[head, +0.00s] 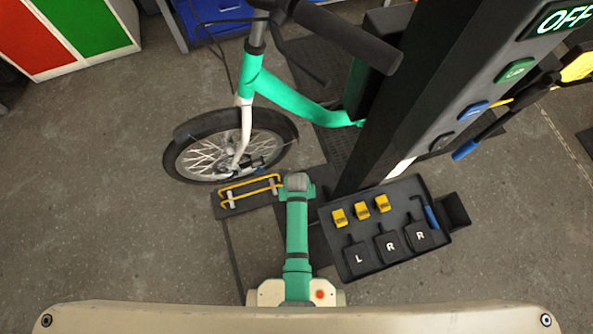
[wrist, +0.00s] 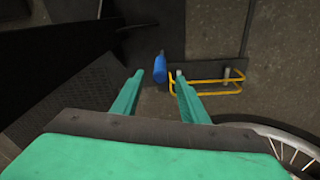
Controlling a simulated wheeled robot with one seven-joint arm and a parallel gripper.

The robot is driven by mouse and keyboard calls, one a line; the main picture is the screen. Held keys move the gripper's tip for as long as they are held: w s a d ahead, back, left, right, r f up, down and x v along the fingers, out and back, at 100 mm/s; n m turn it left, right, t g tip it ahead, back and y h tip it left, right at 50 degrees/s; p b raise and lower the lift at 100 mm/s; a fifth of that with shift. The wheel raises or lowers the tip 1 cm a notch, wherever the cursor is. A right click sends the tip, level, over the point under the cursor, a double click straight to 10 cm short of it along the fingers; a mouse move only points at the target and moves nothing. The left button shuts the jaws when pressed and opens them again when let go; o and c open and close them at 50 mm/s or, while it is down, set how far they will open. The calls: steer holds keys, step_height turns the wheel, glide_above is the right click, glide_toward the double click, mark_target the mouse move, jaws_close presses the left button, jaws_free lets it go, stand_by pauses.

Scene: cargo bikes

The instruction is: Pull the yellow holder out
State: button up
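The yellow holder, which I take to be the bent yellow wire frame (head: 251,180), lies low on a dark floor plate (head: 228,208) beside the bike's wheel. In the wrist view the yellow frame (wrist: 205,92) is at the right, partly behind my right finger. A blue cylinder-shaped grip (wrist: 160,67) shows ahead, between the lines of the fingers; whether it joins the frame I cannot tell. My gripper (wrist: 157,83) is open with nothing between its fingers.
The green bike's wheel (head: 225,145) stands close behind the frame. A dark post (head: 415,100) with buttons and a tray (head: 358,268) of yellow blocks and black pedals stand at the right. The floor at the left is clear.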

steer(key=shift+w+a+r+g, duration=0.1)
steer(key=shift+w+r+g, duration=0.1)
steer(key=shift+w+g, duration=0.45)
step_height(320, 180, down, 11)
steer(key=shift+w+r, duration=0.1)
steer(key=shift+r, duration=0.1)
jaws_close()
